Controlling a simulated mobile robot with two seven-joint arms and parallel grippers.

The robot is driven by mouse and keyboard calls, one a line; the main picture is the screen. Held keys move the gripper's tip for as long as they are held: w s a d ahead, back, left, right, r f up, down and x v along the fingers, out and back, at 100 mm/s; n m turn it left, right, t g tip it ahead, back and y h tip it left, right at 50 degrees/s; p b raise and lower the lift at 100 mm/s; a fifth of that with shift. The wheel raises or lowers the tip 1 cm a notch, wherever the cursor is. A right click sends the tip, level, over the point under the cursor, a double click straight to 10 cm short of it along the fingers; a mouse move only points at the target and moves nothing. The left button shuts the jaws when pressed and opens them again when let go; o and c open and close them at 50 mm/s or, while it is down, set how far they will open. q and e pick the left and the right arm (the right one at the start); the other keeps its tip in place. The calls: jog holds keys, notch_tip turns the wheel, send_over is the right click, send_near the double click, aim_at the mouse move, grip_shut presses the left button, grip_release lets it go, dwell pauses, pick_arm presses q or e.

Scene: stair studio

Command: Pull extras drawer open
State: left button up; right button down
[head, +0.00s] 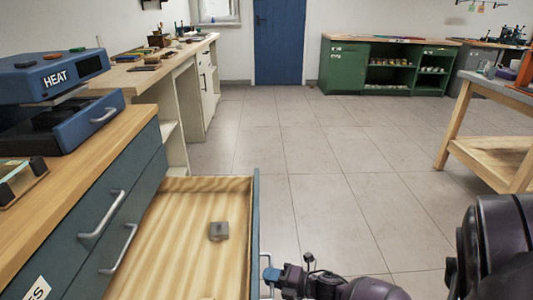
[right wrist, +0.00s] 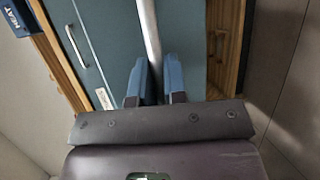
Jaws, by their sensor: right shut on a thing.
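A drawer (head: 175,235) stands pulled out from the blue-grey cabinet, showing its pale wooden inside. A small grey object (head: 219,231) lies in it. The blue-grey front panel (head: 256,215) is seen nearly edge-on, and no label on it can be read. My right gripper (head: 268,276) is at the outer side of that front. In the right wrist view its two blue fingers (right wrist: 155,82) are shut on the drawer's metal handle (right wrist: 149,35), which runs between them. My left gripper is not in view.
The cabinet's other drawers have metal handles (head: 101,214); a partly cut-off label (head: 38,289) ends in "ES". A blue heat press (head: 60,90) stands on the wooden top. Open tiled floor (head: 320,170) lies beyond the drawer. A wooden table (head: 490,150) stands at right.

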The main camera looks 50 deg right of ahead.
jog(key=c, duration=1.5)
grip_release()
jog(key=shift+o, duration=0.2)
pick_arm(q)
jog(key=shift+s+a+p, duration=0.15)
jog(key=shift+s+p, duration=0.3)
jog(key=shift+p, duration=0.5)
pick_arm(e)
jog(key=v, duration=1)
jog(key=shift+s, duration=0.4)
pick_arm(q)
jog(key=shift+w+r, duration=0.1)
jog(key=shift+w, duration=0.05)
pick_arm(e)
jog(key=shift+d, duration=0.1)
